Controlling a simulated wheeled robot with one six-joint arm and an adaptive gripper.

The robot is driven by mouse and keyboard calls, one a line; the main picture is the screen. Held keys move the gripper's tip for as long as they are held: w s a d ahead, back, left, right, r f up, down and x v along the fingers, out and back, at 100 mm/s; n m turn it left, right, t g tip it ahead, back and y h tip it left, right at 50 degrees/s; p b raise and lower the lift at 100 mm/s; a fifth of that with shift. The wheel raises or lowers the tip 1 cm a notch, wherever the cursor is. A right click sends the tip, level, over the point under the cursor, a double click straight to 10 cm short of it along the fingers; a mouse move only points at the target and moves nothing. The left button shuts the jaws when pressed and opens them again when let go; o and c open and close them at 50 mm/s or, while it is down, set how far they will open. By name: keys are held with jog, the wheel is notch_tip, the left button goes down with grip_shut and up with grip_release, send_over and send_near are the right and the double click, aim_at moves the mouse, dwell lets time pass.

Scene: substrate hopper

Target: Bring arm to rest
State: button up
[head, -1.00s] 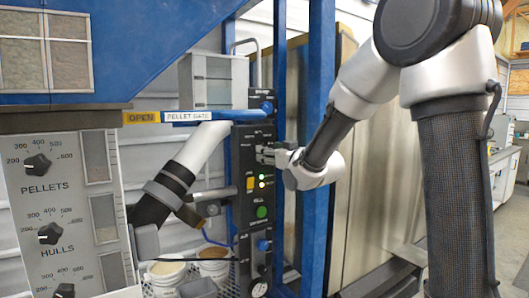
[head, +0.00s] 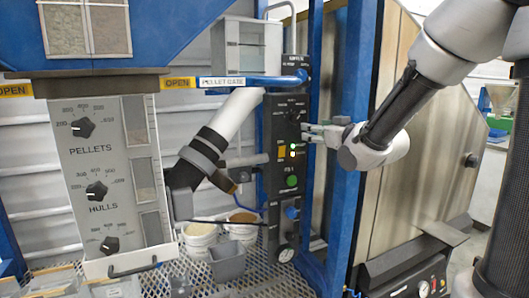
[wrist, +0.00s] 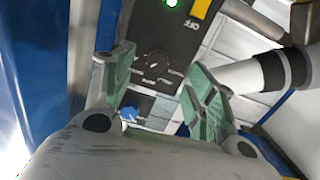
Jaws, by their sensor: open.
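My gripper (head: 318,133) is open and empty in the head view, just right of the upper part of a narrow black control panel (head: 282,215). My arm reaches in from the right, its forearm sloping down to the wrist. In the wrist view the two green-padded fingers (wrist: 162,95) stand wide apart, with a black rotary knob (wrist: 155,60) and a blue knob (wrist: 129,114) seen between them. I see no object in the jaws. Whether a fingertip touches the panel cannot be told.
A blue post (head: 357,120) stands right behind my gripper. A dial panel (head: 110,190) with PELLETS and HULLS knobs is at left. A blue pellet gate handle (head: 265,80) runs above. Buckets (head: 200,238) and a grey bin (head: 228,261) sit on the mesh below. A metal cabinet (head: 430,130) stands right.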

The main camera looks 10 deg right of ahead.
jog(key=s+d+f+m+g+h, duration=0.1)
jog(key=s+d+f+g+h, duration=0.15)
jog(key=f, duration=0.35)
jog(key=s+d+f+g+h, duration=0.1)
jog(key=s+d+f+g, duration=0.1)
jog(key=s+f+g, duration=0.3)
jog(key=s+d+f+m+g+h, duration=0.1)
jog(key=s+d+f+g, duration=0.25)
jog(key=s, duration=0.35)
jog(key=s+d+r+m, duration=0.1)
jog(key=s+r, duration=0.2)
jog(key=s, duration=0.6)
jog(key=s+d+r+m+g, duration=0.1)
jog(key=s+d+r, duration=0.1)
jog(key=s, duration=0.7)
jog(key=shift+s+r, duration=0.3)
jog(key=shift+r, duration=0.1)
jog(key=shift+h, duration=0.25)
